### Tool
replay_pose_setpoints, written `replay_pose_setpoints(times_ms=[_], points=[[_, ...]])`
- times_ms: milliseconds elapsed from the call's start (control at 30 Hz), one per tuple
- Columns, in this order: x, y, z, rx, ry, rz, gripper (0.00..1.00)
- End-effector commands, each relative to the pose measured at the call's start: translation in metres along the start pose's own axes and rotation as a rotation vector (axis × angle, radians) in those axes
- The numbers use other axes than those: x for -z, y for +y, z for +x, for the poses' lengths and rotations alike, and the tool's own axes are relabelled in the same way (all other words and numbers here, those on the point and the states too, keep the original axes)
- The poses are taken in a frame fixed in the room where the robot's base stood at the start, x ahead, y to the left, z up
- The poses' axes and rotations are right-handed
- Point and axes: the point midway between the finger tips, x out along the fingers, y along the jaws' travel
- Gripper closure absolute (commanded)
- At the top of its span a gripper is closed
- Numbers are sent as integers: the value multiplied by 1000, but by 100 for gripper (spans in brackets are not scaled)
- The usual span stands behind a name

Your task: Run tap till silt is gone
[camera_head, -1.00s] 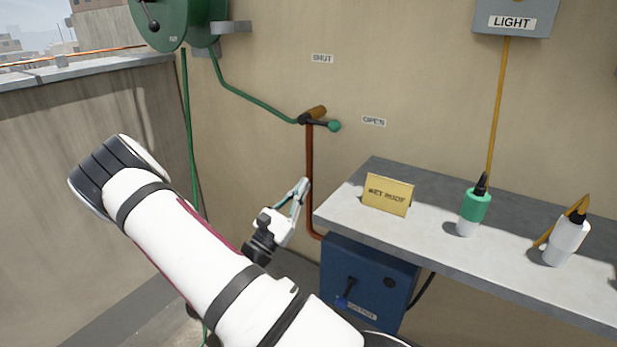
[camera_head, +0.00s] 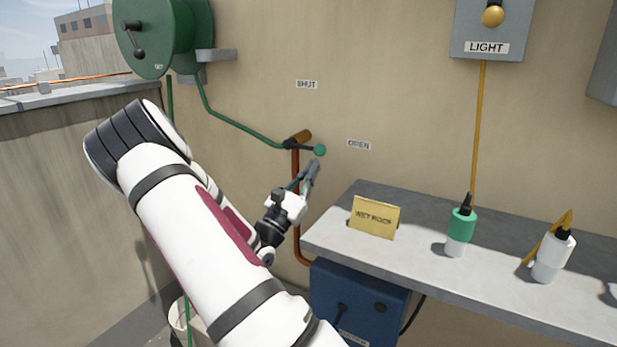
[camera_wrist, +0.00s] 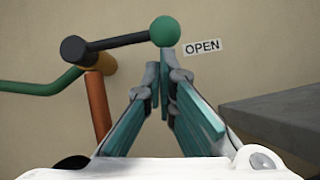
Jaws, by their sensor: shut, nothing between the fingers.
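The tap is on the wall, with a brass-brown body on a copper pipe (camera_head: 296,200) and a dark lever ending in a green ball (camera_head: 320,150). The lever points right, toward the OPEN label (camera_head: 359,145); the SHUT label (camera_head: 307,85) is higher up. In the wrist view the green ball (camera_wrist: 164,31) is just above and beyond my fingertips, beside the OPEN label (camera_wrist: 203,47). My gripper (camera_head: 311,168) is shut and empty, just below the ball; whether it touches cannot be told. It also shows in the wrist view (camera_wrist: 165,60). No water or silt is visible.
A grey shelf (camera_head: 420,250) right of the gripper holds a WET ROOF sign (camera_head: 374,217) and bottles (camera_head: 460,228). A blue box (camera_head: 355,300) is below. A green hose reel (camera_head: 165,35) hangs upper left. A white bucket (camera_head: 180,315) stands low left.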

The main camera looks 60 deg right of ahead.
Motion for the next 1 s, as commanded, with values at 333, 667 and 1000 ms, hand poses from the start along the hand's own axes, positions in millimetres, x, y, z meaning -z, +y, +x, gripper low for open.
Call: replay_pose_setpoints(times_ms=[333, 667, 1000], points=[[-2, 0, 1, -1, 0, -2, 100], [-12, -4, 8, -47, 0, -71, 100], [-13, -5, 8, -99, -1, -146, 100]])
